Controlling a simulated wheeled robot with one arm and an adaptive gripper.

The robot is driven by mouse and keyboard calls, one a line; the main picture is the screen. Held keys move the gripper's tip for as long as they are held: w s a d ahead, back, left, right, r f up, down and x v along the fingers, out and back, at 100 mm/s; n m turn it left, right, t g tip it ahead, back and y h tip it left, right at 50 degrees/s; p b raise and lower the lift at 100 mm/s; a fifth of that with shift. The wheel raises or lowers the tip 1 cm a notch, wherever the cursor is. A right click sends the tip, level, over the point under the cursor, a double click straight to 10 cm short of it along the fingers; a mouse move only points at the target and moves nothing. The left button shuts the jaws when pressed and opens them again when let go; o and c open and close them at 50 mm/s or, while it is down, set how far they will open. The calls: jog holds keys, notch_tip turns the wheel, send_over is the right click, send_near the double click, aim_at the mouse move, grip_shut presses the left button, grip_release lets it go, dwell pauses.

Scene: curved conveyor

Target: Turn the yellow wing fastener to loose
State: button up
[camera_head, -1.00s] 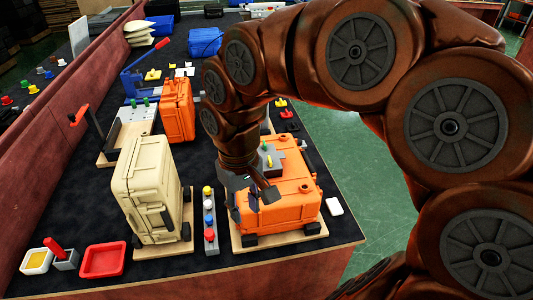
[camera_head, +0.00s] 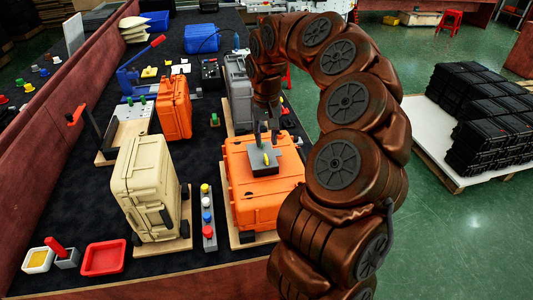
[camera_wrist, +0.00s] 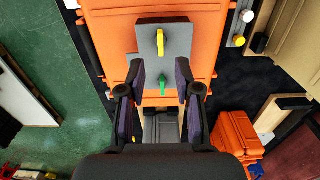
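The yellow wing fastener (camera_head: 266,158) stands on a grey plate (camera_head: 275,165) on top of the orange case (camera_head: 240,205). In the wrist view the yellow fastener (camera_wrist: 160,42) points roughly up and down the picture. A green fastener (camera_wrist: 162,83) is on the same grey plate (camera_wrist: 148,60), nearer my gripper. My gripper (camera_wrist: 160,95) is open, with its two dark fingers apart and nothing held. In the head view my gripper (camera_head: 268,133) is at the far edge of the plate, behind the yellow fastener, and partly hides that area.
A beige case (camera_head: 145,190) stands left of the orange case. A strip with several coloured buttons (camera_head: 208,218) lies between them. A grey case (camera_head: 238,92) and a second orange case (camera_head: 175,107) stand behind.

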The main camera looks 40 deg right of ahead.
aim_at(266, 157)
jog(key=shift+f+p, duration=0.95)
jog(key=shift+f, duration=2.4)
jog(key=shift+c, duration=0.3)
grip_shut()
